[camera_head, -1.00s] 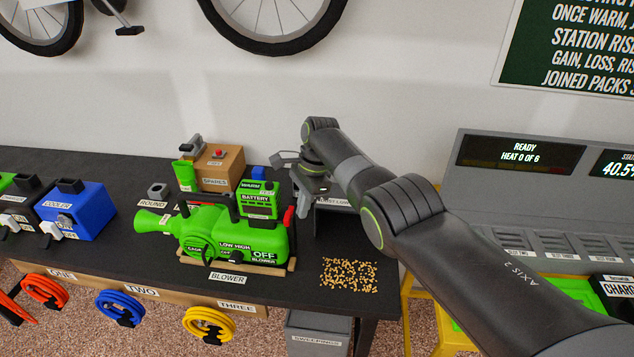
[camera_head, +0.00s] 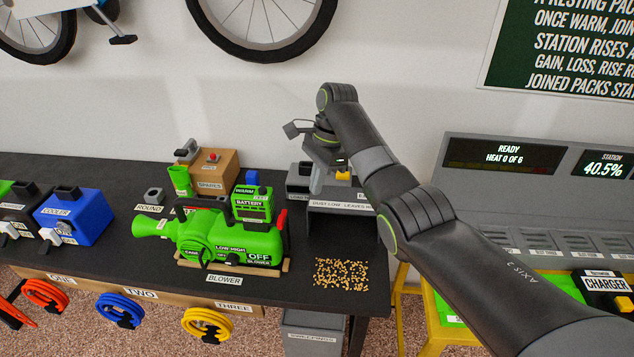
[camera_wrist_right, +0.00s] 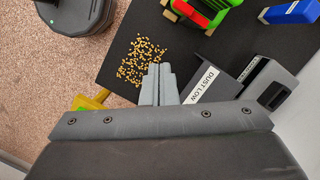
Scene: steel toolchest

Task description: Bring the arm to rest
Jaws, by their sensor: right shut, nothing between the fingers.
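My right arm (camera_head: 400,190) comes in from the lower right in the head view, and its gripper (camera_head: 317,180) hangs in the air above the back right of the black bench. In the right wrist view the fingers of the right gripper (camera_wrist_right: 158,84) are together with nothing between them. They point down over the bench, seen beside the loose grains and the dust bin. My left gripper is not in either view.
The green blower (camera_head: 230,238) with its battery stands on the bench (camera_head: 120,265). Scattered grains (camera_head: 341,273) lie at the right. A charging station (camera_head: 500,195) is at the right.

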